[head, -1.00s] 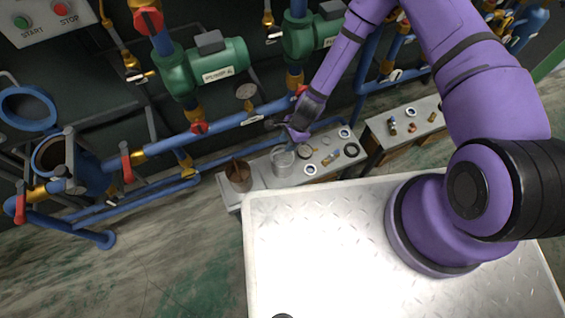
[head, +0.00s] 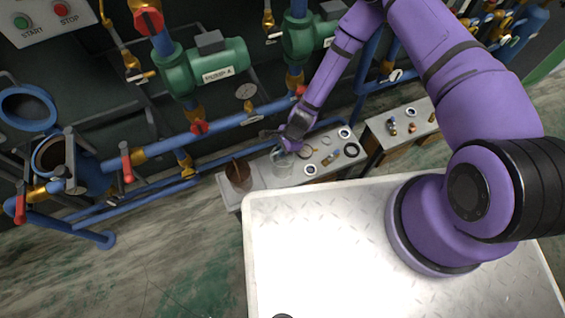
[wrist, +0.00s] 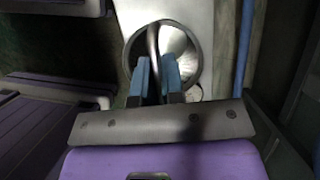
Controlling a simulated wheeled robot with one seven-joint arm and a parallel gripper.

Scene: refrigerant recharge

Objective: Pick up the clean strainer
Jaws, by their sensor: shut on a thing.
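The clean strainer is a round silver metal basket (head: 283,169) on the grey bench in the head view, to the right of a brown, rusty-looking strainer (head: 238,176). In the wrist view I look down into the clean strainer's round opening (wrist: 181,48), with a bar handle arching across it. My gripper (head: 287,151) is above the clean strainer. In the wrist view its blue fingertips (wrist: 156,76) are closed on the handle. The strainer's base is hidden in the wrist view, and I cannot tell whether it is clear of the bench.
The bench (head: 262,172) also carries rings and small brass fittings to the right. A blue pipe (head: 225,125) with red-handled valves runs just behind it. A second low bench (head: 374,125) stands further right. A pale flat deck (head: 330,245) lies in front.

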